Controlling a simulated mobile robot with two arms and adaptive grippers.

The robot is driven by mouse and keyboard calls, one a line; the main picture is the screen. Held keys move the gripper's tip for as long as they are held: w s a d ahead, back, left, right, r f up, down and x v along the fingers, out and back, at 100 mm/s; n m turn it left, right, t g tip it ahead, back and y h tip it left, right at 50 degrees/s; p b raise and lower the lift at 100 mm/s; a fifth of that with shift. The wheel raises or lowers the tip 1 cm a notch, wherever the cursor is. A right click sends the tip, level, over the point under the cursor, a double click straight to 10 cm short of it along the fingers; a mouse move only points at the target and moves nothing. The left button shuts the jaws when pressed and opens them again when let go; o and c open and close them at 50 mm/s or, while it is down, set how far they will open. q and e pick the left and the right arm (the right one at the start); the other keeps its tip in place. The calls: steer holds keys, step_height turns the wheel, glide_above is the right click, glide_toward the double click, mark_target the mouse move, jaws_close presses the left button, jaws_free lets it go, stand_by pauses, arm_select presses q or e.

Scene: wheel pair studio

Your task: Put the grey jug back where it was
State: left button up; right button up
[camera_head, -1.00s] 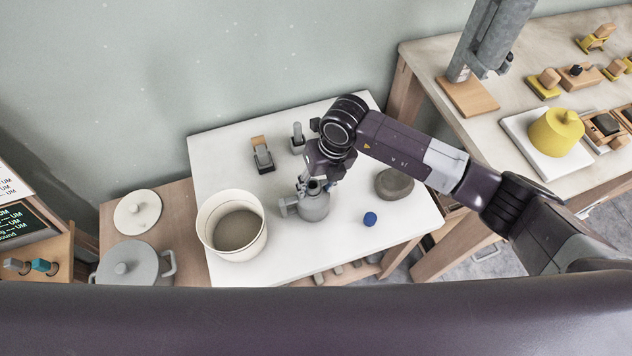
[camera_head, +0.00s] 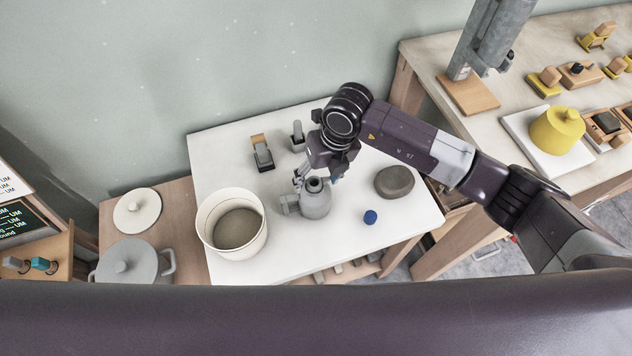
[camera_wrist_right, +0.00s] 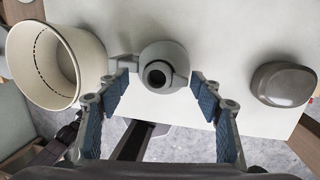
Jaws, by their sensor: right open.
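The grey jug (camera_head: 317,200) stands upright on the white table (camera_head: 290,262), its handle towards the left. In the right wrist view the jug (camera_wrist_right: 163,68) shows from above, with its dark round mouth beyond and between the fingers. My right gripper (camera_head: 318,178) is just behind and above the jug in the head view. In the wrist view the right gripper (camera_wrist_right: 160,95) is open, its two blue-padded fingers apart, and nothing is held between them. My left gripper is not in view.
A cream bucket (camera_head: 205,222) with grey-brown contents stands left of the jug. A grey-brown stone-like lump (camera_head: 394,181) and a small blue ball (camera_head: 370,217) lie to its right. Small tools (camera_head: 262,155) stand behind. The table's front strip is clear.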

steer(key=b+v, duration=0.1)
steer(key=v, duration=0.9)
steer(key=shift+b, duration=0.4)
steer(key=shift+a, duration=0.1)
